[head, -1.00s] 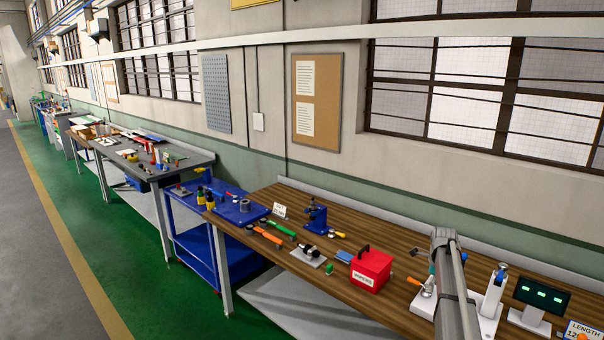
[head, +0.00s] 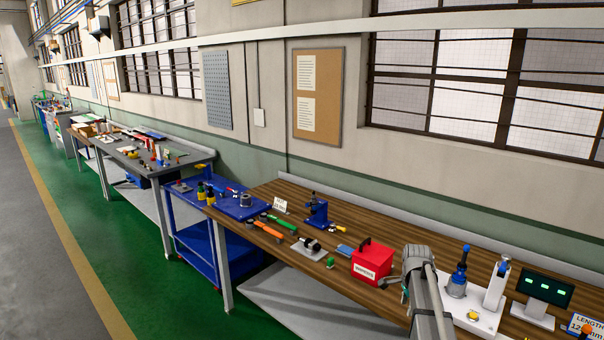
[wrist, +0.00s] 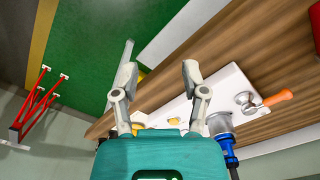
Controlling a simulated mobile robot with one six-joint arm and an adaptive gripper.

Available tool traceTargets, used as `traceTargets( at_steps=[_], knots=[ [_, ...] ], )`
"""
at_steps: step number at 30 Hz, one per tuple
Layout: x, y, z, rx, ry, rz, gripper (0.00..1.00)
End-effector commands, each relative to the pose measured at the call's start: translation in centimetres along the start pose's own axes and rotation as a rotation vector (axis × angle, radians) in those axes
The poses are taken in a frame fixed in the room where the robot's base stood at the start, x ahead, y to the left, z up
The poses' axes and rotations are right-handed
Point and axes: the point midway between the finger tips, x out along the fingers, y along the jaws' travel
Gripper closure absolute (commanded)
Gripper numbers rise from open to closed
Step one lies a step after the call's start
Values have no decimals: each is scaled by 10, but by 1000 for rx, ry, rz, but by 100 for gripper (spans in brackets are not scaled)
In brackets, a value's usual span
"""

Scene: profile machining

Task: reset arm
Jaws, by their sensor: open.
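My gripper (wrist: 160,72) is open and empty in the wrist view, its two fingers spread apart above the wooden bench edge. In the head view my arm (head: 424,290) rises from the bottom right over the bench and hides part of it. A white base plate (head: 482,322) on the bench carries a blue-topped metal fixture (head: 458,278) and a white upright. In the wrist view the plate (wrist: 228,88) lies behind and right of the fingers. The blue fixture (wrist: 222,126) is beside the right finger, and an orange-handled part (wrist: 278,98) lies farther right.
The wooden bench (head: 375,236) holds a red box (head: 372,263), a blue press (head: 316,212) and a display (head: 548,290). A blue cart (head: 238,205) stands left of it. Green floor (head: 140,268) is clear at left. A red stand (wrist: 38,105) shows in the wrist view.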

Motion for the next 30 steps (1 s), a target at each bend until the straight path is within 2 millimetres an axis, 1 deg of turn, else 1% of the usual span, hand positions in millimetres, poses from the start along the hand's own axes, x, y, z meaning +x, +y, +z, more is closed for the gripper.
traceTargets(
  at_steps=[1,6,11,18,24,27,30],
  knots=[
    [8,17,15,-80,0,0,43],
    [20,51,54,-362,0,0,43],
    [32,85,87,-626,0,0,43],
    [49,138,131,-1023,1,1,43],
    [60,177,158,-1315,1,1,43],
    [64,190,166,-1415,1,1,43],
    [65,197,172,-1476,1,1,43]
  ],
)
